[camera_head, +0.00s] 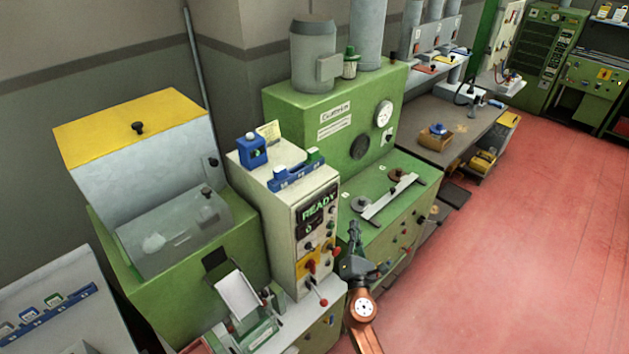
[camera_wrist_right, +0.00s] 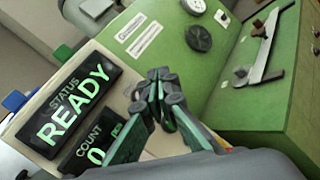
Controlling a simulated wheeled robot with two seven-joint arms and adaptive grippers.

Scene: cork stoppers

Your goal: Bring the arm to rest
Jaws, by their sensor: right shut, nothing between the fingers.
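My right gripper (camera_head: 355,236) is in front of the green machine's top, just right of the cream control box (camera_head: 292,210) in the head view. It is shut and empty, and its closed fingers also show in the right wrist view (camera_wrist_right: 160,88). My orange and grey right arm (camera_head: 362,308) comes up from the bottom edge. The box's display reads READY (camera_head: 319,203), and in the right wrist view the lower display (camera_wrist_right: 93,152) reads COUNT 0. No left gripper shows in either view.
A green machine (camera_head: 285,105) with a metal bar (camera_head: 390,196) stands behind the gripper. A machine with a yellow lid (camera_head: 125,120) stands left. A blue rack (camera_head: 297,170) sits on the control box. A workbench (camera_head: 460,135) is further right. The red floor (camera_head: 530,230) at right is open.

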